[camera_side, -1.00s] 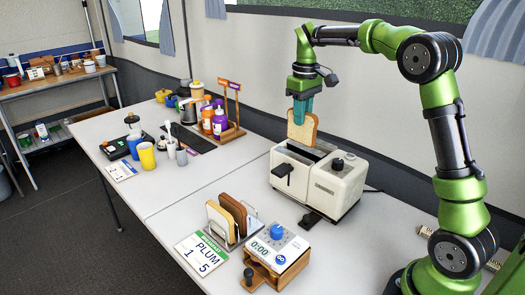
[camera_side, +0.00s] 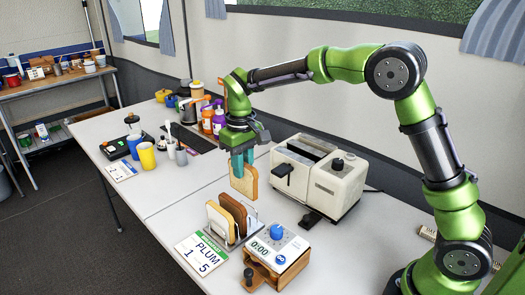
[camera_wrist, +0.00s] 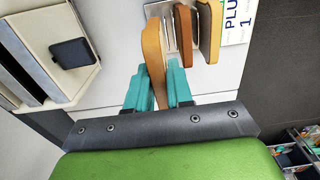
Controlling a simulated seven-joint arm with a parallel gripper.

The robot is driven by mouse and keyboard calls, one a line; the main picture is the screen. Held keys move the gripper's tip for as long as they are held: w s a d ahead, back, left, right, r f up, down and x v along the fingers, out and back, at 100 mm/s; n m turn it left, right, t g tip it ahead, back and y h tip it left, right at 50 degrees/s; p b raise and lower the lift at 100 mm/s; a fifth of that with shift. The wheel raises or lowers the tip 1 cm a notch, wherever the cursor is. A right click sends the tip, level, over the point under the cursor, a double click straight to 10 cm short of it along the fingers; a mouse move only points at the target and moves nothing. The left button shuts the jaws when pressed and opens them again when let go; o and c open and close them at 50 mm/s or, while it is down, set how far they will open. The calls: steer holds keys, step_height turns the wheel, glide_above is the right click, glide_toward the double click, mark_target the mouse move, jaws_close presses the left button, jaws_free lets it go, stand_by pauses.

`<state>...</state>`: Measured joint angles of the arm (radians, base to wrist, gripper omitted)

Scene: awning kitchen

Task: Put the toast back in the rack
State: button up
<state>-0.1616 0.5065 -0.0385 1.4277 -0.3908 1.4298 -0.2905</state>
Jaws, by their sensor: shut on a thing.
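My gripper (camera_side: 243,162) has teal fingers shut on a slice of toast (camera_side: 244,182). The slice hangs upright beneath the fingers, just behind the rack in the side view. In the wrist view the same toast (camera_wrist: 154,55) stands edge-on between the fingers (camera_wrist: 157,88). The wire toast rack (camera_side: 238,240) stands on the table and holds two slices, a paler one (camera_side: 220,222) on the left and a darker brown one (camera_side: 234,213) beside it. The rack (camera_wrist: 170,28) also shows in the wrist view, with slices (camera_wrist: 207,30) to the right of the held toast.
The cream toaster (camera_side: 330,185) stands to the right of the held toast. A timer (camera_side: 277,246) on a wooden base sits right of the rack, and a PLUM card (camera_side: 203,253) lies left of it. Cups and bottles stand farther back. The table left of the rack is largely clear.

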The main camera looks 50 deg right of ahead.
mark_target(244, 193)
steer(key=shift+f, duration=4.4)
steer(key=o, duration=1.1)
steer(key=shift+r, duration=3.5)
